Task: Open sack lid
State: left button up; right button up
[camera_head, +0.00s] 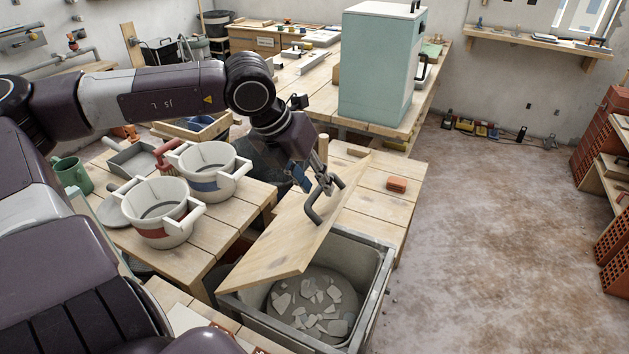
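The lid (290,238) is a pale wooden board with a dark bar handle (319,214). It is tilted up and off part of a grey rectangular bin (377,287). Through the opening I see broken pale rubble pieces (312,306) on the bin's floor. My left gripper (323,184) is over the board and its fingers are closed around the handle. Whether the board's lower edge touches the bin rim is hard to tell. My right gripper is not in view.
Two white buckets, a near one (160,212) and a far one (208,170), stand on a wooden table left of the bin. A pale green cabinet (377,75) stands further back. The floor (485,235) at right is mostly clear.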

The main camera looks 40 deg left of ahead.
pick_arm(q)
jog(key=shift+c, duration=0.6)
grip_shut()
jog(key=shift+a+r, duration=0.1)
jog(key=shift+a, duration=0.05)
